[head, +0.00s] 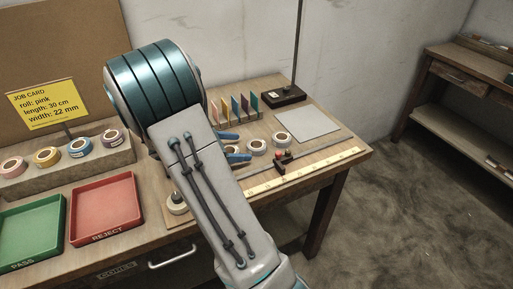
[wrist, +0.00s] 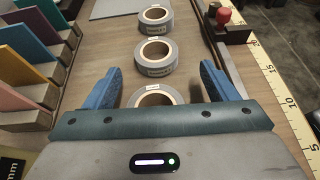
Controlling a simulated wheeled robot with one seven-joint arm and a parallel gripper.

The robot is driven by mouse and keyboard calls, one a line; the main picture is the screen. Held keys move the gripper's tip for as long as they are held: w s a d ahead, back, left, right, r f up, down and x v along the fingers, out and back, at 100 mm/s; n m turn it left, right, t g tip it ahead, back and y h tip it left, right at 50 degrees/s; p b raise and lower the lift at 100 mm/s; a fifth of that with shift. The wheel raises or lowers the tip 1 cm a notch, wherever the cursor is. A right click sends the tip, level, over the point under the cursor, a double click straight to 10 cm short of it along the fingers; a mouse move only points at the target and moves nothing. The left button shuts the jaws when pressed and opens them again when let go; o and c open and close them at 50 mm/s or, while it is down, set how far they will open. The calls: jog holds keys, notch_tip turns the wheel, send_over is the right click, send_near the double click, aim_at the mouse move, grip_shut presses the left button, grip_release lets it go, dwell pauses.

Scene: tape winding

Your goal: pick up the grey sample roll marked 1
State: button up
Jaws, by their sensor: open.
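Three grey tape rolls stand in a row on the bench. In the wrist view the far roll (wrist: 155,20) is near the top edge, the middle roll (wrist: 155,70) is just past my fingertips, and the near roll (wrist: 153,98) lies between my blue fingers, partly hidden by my gripper body. The small labels are too blurred to tell which is marked 1. My gripper (wrist: 158,73) is open around the near roll, with gaps at both sides. In the head view my gripper (head: 243,147) is partly hidden behind my arm; two rolls show at its right, the farther one (head: 282,139) clearly.
Coloured cards in a rack (wrist: 35,60) stand close at the left. A ruler (wrist: 275,88) and a rail with a red-knobbed block (wrist: 228,22) run along the right. Green (head: 32,233) and red (head: 106,210) trays and a job card (head: 43,102) are at the bench's left.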

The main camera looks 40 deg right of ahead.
aim_at(248, 147)
jog(key=x, duration=0.3)
jog(key=shift+w+d+f, duration=0.15)
jog(key=shift+d+f, duration=0.15)
jog(key=shift+d, duration=0.05)
jog(key=shift+s+d+f, duration=0.2)
jog(key=shift+d+f, duration=0.05)
jog(key=shift+d, duration=0.1)
